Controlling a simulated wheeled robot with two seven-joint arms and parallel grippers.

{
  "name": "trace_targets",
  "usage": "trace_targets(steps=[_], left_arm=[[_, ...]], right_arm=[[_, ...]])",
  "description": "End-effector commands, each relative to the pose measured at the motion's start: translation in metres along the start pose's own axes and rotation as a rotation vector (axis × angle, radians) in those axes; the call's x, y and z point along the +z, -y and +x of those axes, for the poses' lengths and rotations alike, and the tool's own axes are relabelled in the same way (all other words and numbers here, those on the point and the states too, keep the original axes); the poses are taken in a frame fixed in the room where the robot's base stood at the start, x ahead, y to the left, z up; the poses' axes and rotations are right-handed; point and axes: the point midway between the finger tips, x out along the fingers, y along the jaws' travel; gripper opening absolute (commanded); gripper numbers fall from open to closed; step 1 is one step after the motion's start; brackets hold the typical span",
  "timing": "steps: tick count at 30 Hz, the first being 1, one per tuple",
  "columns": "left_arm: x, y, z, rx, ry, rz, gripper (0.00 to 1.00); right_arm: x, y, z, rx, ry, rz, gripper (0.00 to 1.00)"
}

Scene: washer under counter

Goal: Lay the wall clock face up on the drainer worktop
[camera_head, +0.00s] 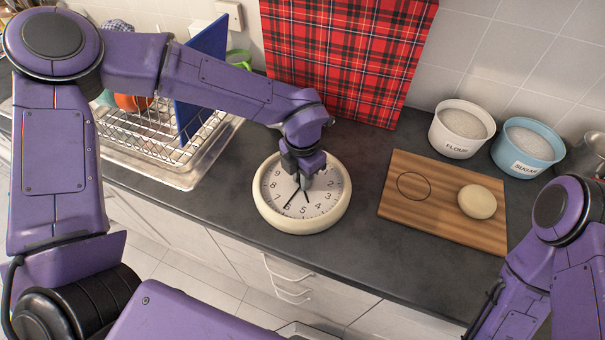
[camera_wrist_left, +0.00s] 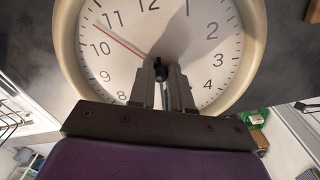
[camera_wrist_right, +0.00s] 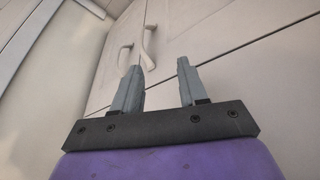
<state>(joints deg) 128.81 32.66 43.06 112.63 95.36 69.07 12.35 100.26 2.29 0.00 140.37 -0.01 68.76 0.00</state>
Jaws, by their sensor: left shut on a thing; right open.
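The wall clock (camera_head: 328,203) has a round white face with black numerals and a cream rim. It is face up at the dark worktop (camera_head: 365,240), right of the dish drainer; I cannot tell whether its underside touches the surface. My left gripper (camera_head: 305,184) reaches down over the face and is shut on a small part near its middle. In the left wrist view the fingers (camera_wrist_left: 163,88) close around a short dark post in front of the clock face (camera_wrist_left: 120,60). My right gripper (camera_wrist_right: 160,66) is open and empty, facing pale cupboard doors.
A wire dish rack (camera_head: 140,138) with a blue board (camera_head: 203,75) stands left. A wooden board (camera_head: 440,222) with a round pale item (camera_head: 477,201) lies right. Flour (camera_head: 461,128) and sugar (camera_head: 527,145) tubs stand behind it. A tartan cloth (camera_head: 345,55) hangs at the wall.

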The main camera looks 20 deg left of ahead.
Motion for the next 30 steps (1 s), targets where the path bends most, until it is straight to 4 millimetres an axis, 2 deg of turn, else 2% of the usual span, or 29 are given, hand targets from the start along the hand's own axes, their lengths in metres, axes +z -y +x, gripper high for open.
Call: trace_targets(steps=[10, 11, 12, 13, 19, 23, 26, 30], left_arm=[[0.0, 0.0, 0.007, 0.0, 0.001, 0.0, 0.0], [0.0, 0.0, 0.007, 0.0, 0.0, 0.0, 0.28], [0.0, 0.0, 0.007, 0.0, 0.0, 0.0, 0.41], [0.0, 0.0, 0.007, 0.0, -0.001, 0.0, 0.44], [-0.001, 0.0, 0.007, -0.001, -0.003, 0.001, 0.44], [0.0, 0.0, -0.004, 0.001, 0.0, 0.001, 0.44], [0.0, 0.0, -0.025, 0.001, 0.003, -0.001, 0.44], [0.001, 0.0, -0.064, 0.001, 0.006, -0.001, 0.44]], right_arm=[[0.001, 0.0, 0.003, 0.0, 0.0, 0.0, 0.43], [0.001, 0.0, 0.003, 0.0, 0.0, 0.0, 0.43], [0.001, 0.0, 0.003, 0.0, 0.0, 0.0, 0.43], [0.001, 0.0, 0.003, 0.0, 0.0, 0.0, 0.43], [0.001, 0.0, 0.002, 0.0, 0.0, 0.0, 0.43], [0.0, 0.0, 0.001, 0.0, 0.0, 0.0, 0.43], [0.002, 0.001, 0.005, 0.0, 0.0, 0.0, 0.43], [0.004, 0.001, 0.01, 0.0, 0.0, 0.0, 0.43]])
